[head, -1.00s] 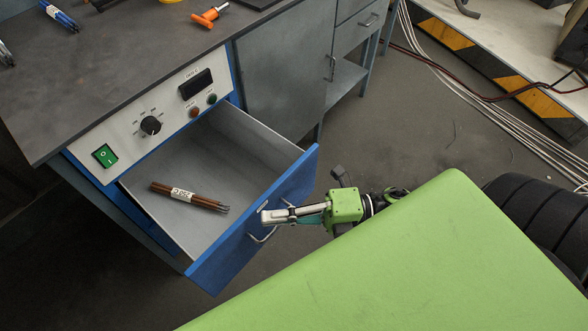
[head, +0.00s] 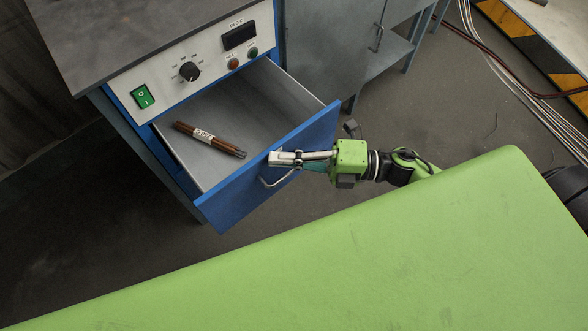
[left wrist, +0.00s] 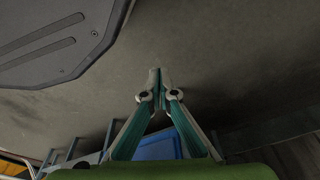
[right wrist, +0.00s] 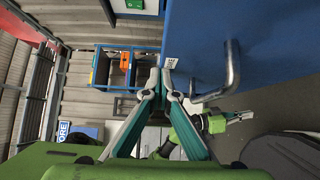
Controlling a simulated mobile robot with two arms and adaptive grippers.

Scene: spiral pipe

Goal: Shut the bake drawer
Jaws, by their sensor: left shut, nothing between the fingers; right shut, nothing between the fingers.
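The bake drawer (head: 269,174) stands open below a white control panel, its blue front standing out from the cabinet. A labelled bundle of brown rods (head: 210,139) lies inside it. A bent metal handle (head: 276,180) is on the blue front and also shows in the right wrist view (right wrist: 232,70). My right gripper (head: 272,158) is shut and empty, close to the front near the handle; I cannot tell whether it touches. Its fingertips show in the right wrist view (right wrist: 163,75), left of the handle. My left gripper (left wrist: 155,75) is shut and empty over the floor, outside the head view.
The panel (head: 185,75) carries a green switch, a black knob and small buttons. A dark worktop (head: 120,35) is above it. Grey cabinets (head: 325,45) stand to the right. Cables (head: 500,70) run along the floor at the right. Bare floor lies beside the drawer.

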